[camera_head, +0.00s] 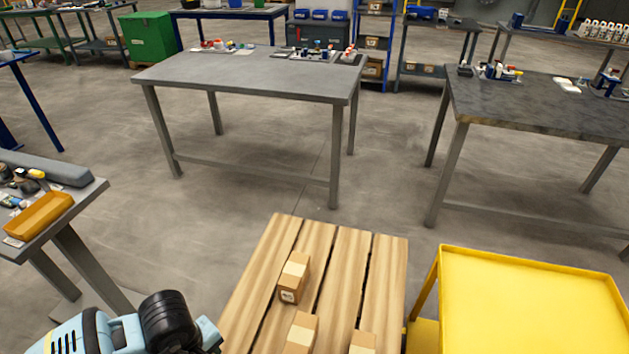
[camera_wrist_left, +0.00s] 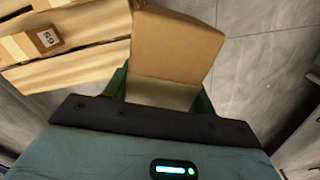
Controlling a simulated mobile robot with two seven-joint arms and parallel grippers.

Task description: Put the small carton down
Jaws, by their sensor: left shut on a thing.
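In the left wrist view my left gripper (camera_wrist_left: 163,92) is shut on a small brown carton (camera_wrist_left: 176,42), which sits between its dark green fingers. The wooden pallet (camera_wrist_left: 90,72) lies beyond to the left, and grey floor shows to the right of the carton. One carton (camera_wrist_left: 30,43) with a label rests on the pallet there. In the head view the pallet (camera_head: 335,262) bears a carton (camera_head: 293,277) near its middle and two more, one (camera_head: 301,331) and another (camera_head: 362,343), at the bottom edge. The held carton and gripper fingers are out of the head view. My right gripper is not seen.
A yellow cart (camera_head: 530,300) stands right of the pallet. A grey table (camera_head: 250,75) is behind it, a dark-topped table (camera_head: 550,105) at the right, and a bench with an orange box (camera_head: 40,215) at the left. Bare pallet slats show around the cartons.

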